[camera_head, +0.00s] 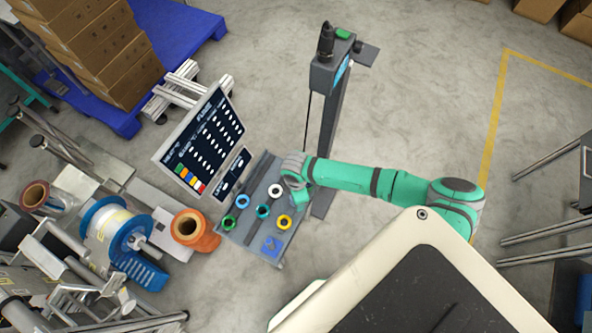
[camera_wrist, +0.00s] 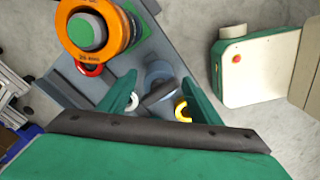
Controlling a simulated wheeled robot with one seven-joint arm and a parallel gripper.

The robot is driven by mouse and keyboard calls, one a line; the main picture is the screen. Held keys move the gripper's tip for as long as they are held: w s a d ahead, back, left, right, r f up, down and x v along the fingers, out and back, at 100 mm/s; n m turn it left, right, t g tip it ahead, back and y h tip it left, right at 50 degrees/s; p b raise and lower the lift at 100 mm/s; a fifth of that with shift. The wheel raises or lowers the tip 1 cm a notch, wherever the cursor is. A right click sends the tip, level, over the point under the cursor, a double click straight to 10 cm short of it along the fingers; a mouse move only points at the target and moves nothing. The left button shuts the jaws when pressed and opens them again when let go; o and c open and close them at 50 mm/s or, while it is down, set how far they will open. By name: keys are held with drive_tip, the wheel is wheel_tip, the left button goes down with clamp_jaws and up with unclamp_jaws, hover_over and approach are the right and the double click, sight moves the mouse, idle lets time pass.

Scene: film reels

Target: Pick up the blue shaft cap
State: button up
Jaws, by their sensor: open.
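A grey tray (camera_head: 250,232) holds several small ring-shaped caps. A blue ring (camera_head: 263,211) lies near its middle, and a flat blue piece (camera_head: 271,245) lies at its near end. I cannot tell which is the blue shaft cap. My gripper (camera_head: 294,186) is over the tray's far right part, above and apart from these pieces. In the wrist view its green fingers (camera_wrist: 160,98) are spread with a gap between them. A grey-blue round piece (camera_wrist: 158,72) shows beyond the gap; I cannot tell what it is.
Other rings are white (camera_head: 275,190), yellow (camera_head: 284,222) and green (camera_head: 228,222). A screen (camera_head: 207,140) stands left of the tray and a dark post (camera_head: 328,130) behind it. An orange roll (camera_head: 196,232) and a blue reel (camera_head: 112,232) are at left.

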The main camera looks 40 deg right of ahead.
drive_tip(key=shift+f, duration=0.55)
drive_tip(key=c, duration=1.3)
drive_tip(key=shift+r, duration=0.2)
